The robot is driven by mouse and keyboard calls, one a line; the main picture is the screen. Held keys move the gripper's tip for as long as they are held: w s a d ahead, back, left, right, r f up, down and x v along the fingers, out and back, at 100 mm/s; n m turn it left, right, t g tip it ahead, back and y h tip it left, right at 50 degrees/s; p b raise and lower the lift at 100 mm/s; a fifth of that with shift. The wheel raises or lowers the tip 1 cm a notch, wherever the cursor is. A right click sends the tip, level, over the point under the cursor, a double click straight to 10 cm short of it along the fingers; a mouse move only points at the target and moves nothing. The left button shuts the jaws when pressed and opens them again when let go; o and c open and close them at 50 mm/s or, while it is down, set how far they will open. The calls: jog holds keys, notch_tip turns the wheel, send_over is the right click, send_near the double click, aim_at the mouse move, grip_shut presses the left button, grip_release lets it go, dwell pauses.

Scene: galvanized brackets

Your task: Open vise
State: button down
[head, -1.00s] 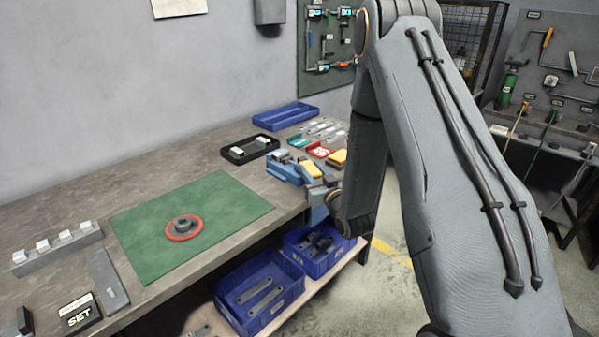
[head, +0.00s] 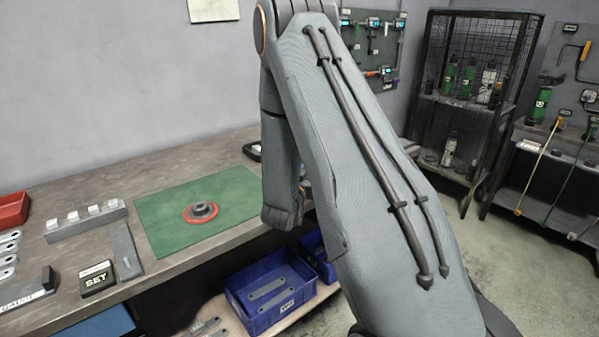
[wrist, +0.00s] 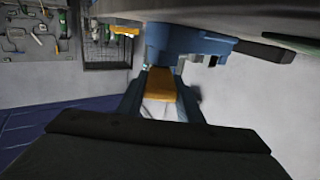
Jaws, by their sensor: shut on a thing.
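In the wrist view the blue vise (wrist: 172,40) is at the top centre, close in front of my gripper (wrist: 160,98). My gripper's fingers are shut on an orange piece (wrist: 160,86) that appears to be the vise's handle. The upper end of this piece meets the vise body. The vise's jaws cannot be made out, so their gap cannot be told. In the head view my arm hides the vise and my gripper.
A green mat (head: 160,230) with a red-ringed round part (head: 201,212) lies on the bench (head: 60,190). A blue bin (head: 262,322) with flat brackets sits on the shelf below. A mesh cabinet (head: 430,110) stands right of the bench, with clear floor in front.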

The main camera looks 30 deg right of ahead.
dwell(0.5)
jog(key=c, duration=1.2)
grip_release()
jog(key=shift+s+a, duration=0.1)
jog(key=shift+a, duration=0.2)
jog(key=b+v, duration=0.1)
jog(key=v, duration=0.6)
jog(key=shift+a+b, duration=0.15)
jog(key=shift+b, duration=0.25)
